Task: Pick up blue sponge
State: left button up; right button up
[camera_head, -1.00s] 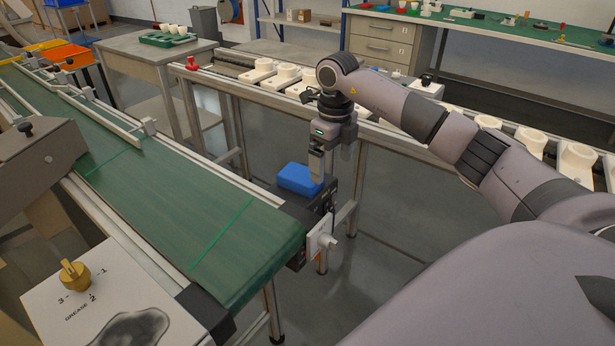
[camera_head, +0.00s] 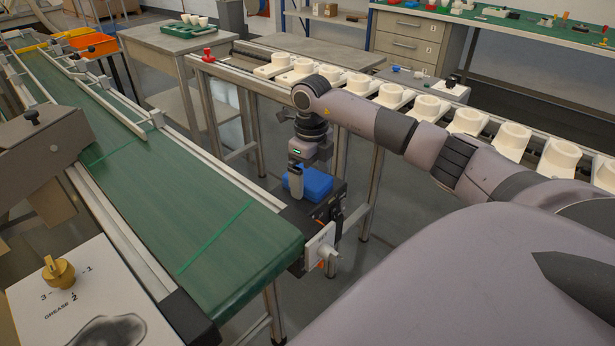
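The blue sponge (camera_head: 318,183) lies on top of a black box (camera_head: 300,215) at the near right end of the green conveyor. My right gripper (camera_head: 296,190) points down at the sponge's left side and overlaps its left edge in the view. I cannot tell whether it touches the sponge. Only one grey finger shows clearly, so its opening is hidden. My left gripper is not in view.
The green conveyor belt (camera_head: 190,205) runs along the left with metal rails. A line of white holders (camera_head: 465,121) stands on a second conveyor behind my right arm. A panel with a brass knob (camera_head: 58,271) is at the lower left.

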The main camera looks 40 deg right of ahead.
aim_at(311, 177)
jog(key=c, duration=0.9)
jog(key=shift+r, duration=0.1)
jog(key=shift+c, duration=0.2)
notch_tip(311, 177, up, 20)
jog(key=p, duration=0.4)
jog(key=shift+o, duration=0.4)
